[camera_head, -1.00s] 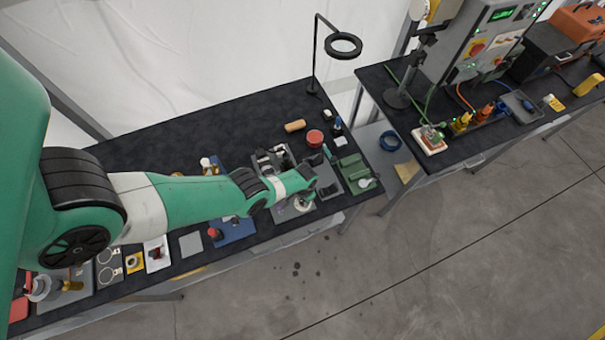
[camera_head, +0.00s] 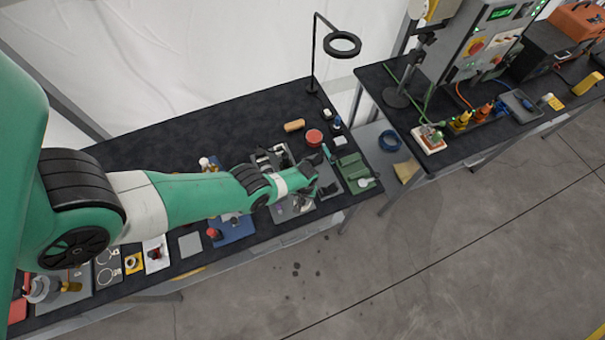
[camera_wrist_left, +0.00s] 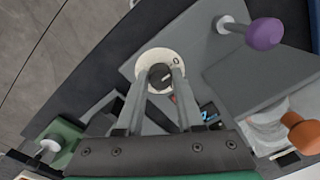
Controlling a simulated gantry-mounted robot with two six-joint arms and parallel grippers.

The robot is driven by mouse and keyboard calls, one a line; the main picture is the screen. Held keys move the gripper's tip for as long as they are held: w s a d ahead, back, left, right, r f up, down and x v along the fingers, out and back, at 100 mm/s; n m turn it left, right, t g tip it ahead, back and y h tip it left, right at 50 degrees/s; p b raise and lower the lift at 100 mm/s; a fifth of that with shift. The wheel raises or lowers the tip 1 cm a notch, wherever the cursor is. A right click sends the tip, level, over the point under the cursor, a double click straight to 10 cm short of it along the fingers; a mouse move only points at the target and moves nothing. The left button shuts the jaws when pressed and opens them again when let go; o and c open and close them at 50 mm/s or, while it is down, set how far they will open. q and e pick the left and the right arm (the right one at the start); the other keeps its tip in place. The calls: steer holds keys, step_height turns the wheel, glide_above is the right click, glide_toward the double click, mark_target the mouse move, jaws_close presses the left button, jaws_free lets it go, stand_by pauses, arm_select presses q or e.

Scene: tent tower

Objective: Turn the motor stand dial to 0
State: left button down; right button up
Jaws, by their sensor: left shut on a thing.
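The motor stand dial (camera_wrist_left: 160,77) shows in the left wrist view as a dark round knob on a white disc (camera_wrist_left: 155,58). A "0" is printed on the disc at the knob's upper right. The disc sits on a grey plate. My left gripper (camera_wrist_left: 160,80) is shut on the knob, one finger on each side. In the head view my left gripper (camera_head: 306,200) is over the front edge of the near bench, and the dial is mostly hidden there. The knob's exact pointer angle is hard to read. My right gripper is not in view.
A purple knob (camera_wrist_left: 264,34) on a short shaft and an orange knob (camera_wrist_left: 303,135) stand near the dial. A green block with a white knob (camera_wrist_left: 48,148) is at lower left. A ring lamp (camera_head: 343,45) stands behind. The bench's back part (camera_head: 220,125) is clear.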

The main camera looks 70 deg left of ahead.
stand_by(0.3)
arm_select(q)
steer(key=c, duration=0.5)
jaws_free()
steer(key=shift+c, duration=0.2)
